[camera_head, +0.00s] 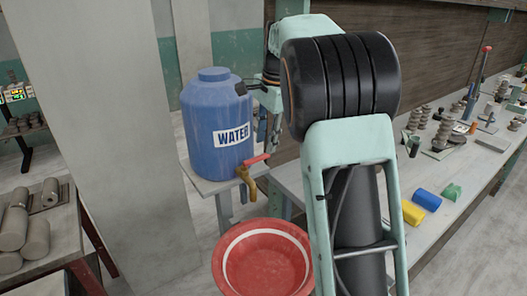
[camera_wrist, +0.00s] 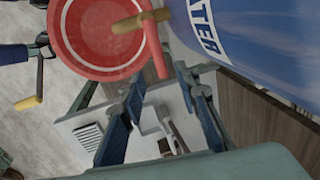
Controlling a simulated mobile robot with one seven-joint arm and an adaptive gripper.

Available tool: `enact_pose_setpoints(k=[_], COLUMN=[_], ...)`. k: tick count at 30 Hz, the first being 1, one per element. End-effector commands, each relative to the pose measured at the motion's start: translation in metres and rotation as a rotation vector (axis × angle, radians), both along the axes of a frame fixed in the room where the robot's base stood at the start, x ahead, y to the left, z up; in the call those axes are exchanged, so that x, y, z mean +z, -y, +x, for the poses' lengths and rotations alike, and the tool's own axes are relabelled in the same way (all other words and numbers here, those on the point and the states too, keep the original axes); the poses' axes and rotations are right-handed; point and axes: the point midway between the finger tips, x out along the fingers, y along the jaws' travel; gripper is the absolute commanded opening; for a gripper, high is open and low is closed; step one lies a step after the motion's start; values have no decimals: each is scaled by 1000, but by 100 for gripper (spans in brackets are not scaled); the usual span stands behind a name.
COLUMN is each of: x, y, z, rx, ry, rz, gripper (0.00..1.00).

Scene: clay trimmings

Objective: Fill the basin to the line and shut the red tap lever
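The blue water tank (camera_head: 216,112) stands on a small table. Its brass tap (camera_head: 247,184) has a red lever (camera_head: 256,160) at the top, lying crosswise. The red basin (camera_head: 228,272) sits below the tap, with a white line around its inside wall; I cannot tell the water level. The wrist view shows the basin (camera_wrist: 70,48), the brass spout (camera_wrist: 140,20) and the red lever (camera_wrist: 155,48). My gripper (camera_wrist: 160,80) is open and empty, its fingers apart and the lever's free end near the gap. Contact cannot be told. My arm hides part of the head view.
A long bench (camera_head: 440,222) on the right holds blue, yellow and green blocks and several clay pieces. A pillar (camera_head: 115,120) stands left of the tank. A table (camera_head: 75,215) with clay cylinders is at the far left. Floor shows between them.

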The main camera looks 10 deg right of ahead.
Motion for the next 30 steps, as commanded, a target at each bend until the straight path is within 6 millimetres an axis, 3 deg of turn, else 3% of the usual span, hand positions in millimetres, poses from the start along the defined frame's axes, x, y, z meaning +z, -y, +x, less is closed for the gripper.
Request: enact_pose_setpoints(k=[7, 19, 27, 30], x=[-35, -43, -43, -43], y=[-3, -4, -4, -4], z=[6, 8, 8, 8], rx=[2, 2, 2, 2], ry=[-2, 2, 2, 2], rz=[0, 0, -1, -1], gripper=[30, 30, 1, 0])
